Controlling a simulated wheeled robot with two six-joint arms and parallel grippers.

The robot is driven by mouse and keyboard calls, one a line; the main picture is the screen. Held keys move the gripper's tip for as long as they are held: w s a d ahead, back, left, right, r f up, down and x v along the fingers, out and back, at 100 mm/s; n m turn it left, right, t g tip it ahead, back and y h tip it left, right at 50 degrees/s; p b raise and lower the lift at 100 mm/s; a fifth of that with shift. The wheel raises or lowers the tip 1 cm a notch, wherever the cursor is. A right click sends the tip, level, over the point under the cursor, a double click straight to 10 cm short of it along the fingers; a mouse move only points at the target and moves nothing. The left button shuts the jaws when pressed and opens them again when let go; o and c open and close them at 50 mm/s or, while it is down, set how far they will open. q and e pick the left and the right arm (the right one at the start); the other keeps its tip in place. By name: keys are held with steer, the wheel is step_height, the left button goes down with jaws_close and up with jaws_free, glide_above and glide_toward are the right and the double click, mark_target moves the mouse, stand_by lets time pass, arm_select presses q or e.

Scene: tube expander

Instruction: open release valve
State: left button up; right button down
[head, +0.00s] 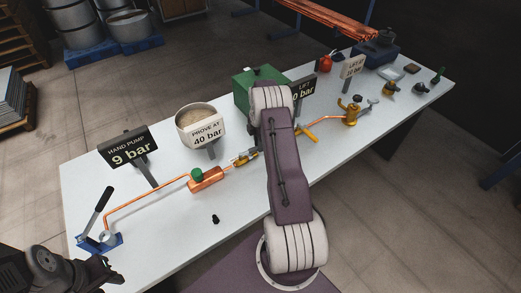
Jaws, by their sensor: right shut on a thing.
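My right arm reaches over the middle of the table, and its own link hides most of my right gripper (257,151). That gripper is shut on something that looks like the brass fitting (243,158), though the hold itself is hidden. The fitting lies in line with a copper cylinder (208,180) with a green knob (197,174) on top. A yellow handle or pipe (306,133) sticks out to the right of the arm. I cannot tell which part is the release valve. My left gripper (108,272) is dark, at the lower left, partly cut off.
A blue hand pump (98,240) with an upright lever stands at the table's left end. Signs reading 9 bar (129,148) and 40 bar (206,133) stand behind the line. A green box (245,88), pot (188,116) and brass valve (350,112) are farther back. A small black part (215,219) lies in front.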

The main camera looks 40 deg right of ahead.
steer(key=shift+w+d+n+b, duration=0.1)
steer(key=shift+w+n+b, duration=0.25)
steer(key=shift+w+n, duration=0.3)
steer(key=c, duration=1.3)
jaws_free()
step_height(320, 180, up, 9)
steer(key=shift+r+b, duration=0.1)
steer(key=shift+b, duration=0.7)
